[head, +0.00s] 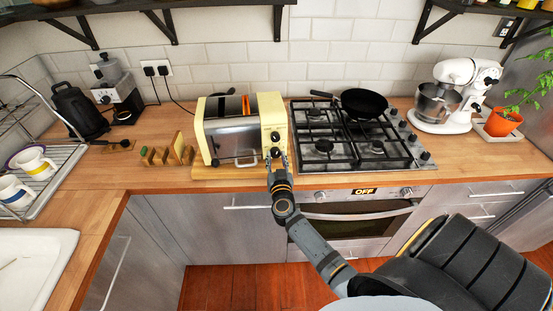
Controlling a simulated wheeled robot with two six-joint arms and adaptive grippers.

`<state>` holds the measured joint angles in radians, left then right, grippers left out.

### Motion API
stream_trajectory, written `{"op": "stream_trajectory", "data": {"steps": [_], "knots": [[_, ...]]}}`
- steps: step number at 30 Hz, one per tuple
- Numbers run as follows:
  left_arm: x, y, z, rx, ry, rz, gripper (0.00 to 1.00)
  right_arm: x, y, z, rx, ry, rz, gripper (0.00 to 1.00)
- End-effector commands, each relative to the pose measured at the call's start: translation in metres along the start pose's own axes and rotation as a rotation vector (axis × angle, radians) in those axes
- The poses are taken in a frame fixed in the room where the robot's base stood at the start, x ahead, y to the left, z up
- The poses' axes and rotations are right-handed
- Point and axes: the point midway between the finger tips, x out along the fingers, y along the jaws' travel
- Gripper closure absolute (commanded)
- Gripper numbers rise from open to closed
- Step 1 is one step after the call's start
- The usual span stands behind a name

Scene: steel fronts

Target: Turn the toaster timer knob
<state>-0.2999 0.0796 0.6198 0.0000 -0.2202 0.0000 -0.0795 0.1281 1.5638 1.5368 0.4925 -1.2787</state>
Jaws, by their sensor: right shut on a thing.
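The toaster (232,133) is cream-coloured with a steel front and stands on the wooden counter, left of the hob. Its right front panel carries dark round knobs, an upper one (275,136) and a lower one (275,152). My right gripper (277,162) is at the lower knob, its fingers shut on it. The fingertips are small in the picture and partly hide the knob's lower edge. Which of the knobs is the timer cannot be read from here. My left gripper is not in view.
The gas hob (358,135) with a black pan (364,103) is right of the toaster. A wooden toast rack (168,154) stands close on its left. The oven front (350,216) is below the counter, near my right arm.

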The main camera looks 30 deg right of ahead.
Motion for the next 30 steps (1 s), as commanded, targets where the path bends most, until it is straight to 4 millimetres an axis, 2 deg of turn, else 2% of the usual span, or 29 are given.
{"op": "stream_trajectory", "data": {"steps": [16, 17, 21, 30], "knots": [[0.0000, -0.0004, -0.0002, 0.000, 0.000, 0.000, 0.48, -0.0002, -0.0002, 0.0005, 0.000, -0.001, -0.001, 0.95], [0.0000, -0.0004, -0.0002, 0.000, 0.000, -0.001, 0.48, -0.0002, -0.0002, 0.0005, 0.000, -0.001, -0.001, 0.61], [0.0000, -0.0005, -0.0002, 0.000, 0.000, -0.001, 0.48, -0.0002, -0.0001, 0.0004, 0.000, -0.001, 0.000, 0.42], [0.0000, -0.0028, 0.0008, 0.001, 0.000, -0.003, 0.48, -0.0010, 0.0000, 0.0004, 0.000, -0.001, 0.000, 0.41]]}}
